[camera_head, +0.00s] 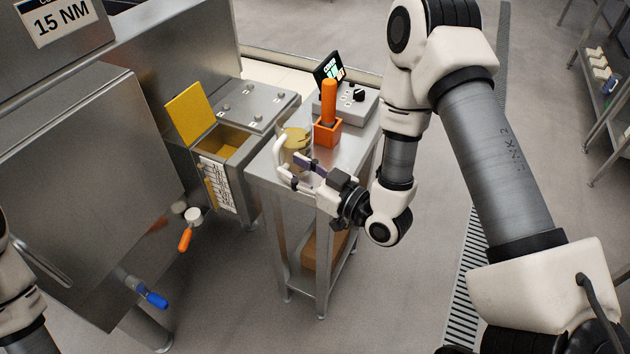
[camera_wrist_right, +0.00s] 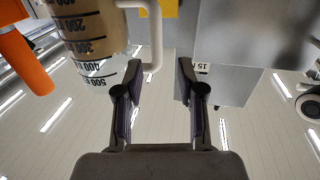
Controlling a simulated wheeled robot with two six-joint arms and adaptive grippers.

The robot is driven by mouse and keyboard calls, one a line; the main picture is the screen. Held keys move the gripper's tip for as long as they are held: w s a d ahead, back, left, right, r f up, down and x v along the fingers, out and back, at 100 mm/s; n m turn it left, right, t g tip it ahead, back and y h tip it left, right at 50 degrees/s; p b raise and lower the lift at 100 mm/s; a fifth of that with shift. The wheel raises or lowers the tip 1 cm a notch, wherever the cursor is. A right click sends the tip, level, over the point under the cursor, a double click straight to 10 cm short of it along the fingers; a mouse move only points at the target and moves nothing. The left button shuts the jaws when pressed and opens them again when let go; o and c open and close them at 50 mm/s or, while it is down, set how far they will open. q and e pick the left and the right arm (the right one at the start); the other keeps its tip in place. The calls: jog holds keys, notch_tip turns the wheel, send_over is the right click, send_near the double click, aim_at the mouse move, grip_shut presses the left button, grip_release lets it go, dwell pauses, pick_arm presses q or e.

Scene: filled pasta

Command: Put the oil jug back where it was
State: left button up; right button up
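The oil jug (camera_head: 298,150) stands on the small steel table, its top yellowish and a pale handle on its left side. In the right wrist view the jug (camera_wrist_right: 92,40) shows dark volume marks and its white handle (camera_wrist_right: 155,45). My right gripper (camera_head: 300,174) is beside the jug on its near side. In the wrist view the right gripper (camera_wrist_right: 160,75) has its fingers spread apart, with the handle's end near the fingertips, closer to the left finger. I cannot tell whether they touch. My left gripper is out of view.
The steel table (camera_head: 350,150) also bears an orange holder (camera_head: 327,132) with an orange-handled tool and a control box with a screen (camera_head: 328,68). A steel machine with an open yellow lid (camera_head: 190,113) stands to the left. Open floor lies in front.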

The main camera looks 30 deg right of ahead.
jog(key=v, duration=0.6)
jog(key=s+f+m+g+h, duration=0.15)
jog(key=s+f+g, duration=0.25)
jog(key=f, duration=0.6)
jog(key=s+f+m+g+h, duration=0.1)
jog(key=s+f+g+h, duration=0.3)
jog(key=f, duration=0.5)
jog(key=s+d+f+m+g+h, duration=0.2)
jog(key=s+f+g, duration=0.6)
jog(key=s, duration=0.5)
jog(key=shift+s+d+f+m+h, duration=0.15)
jog(key=shift+s+d+m+h, duration=0.15)
jog(key=shift+d+m, duration=0.3)
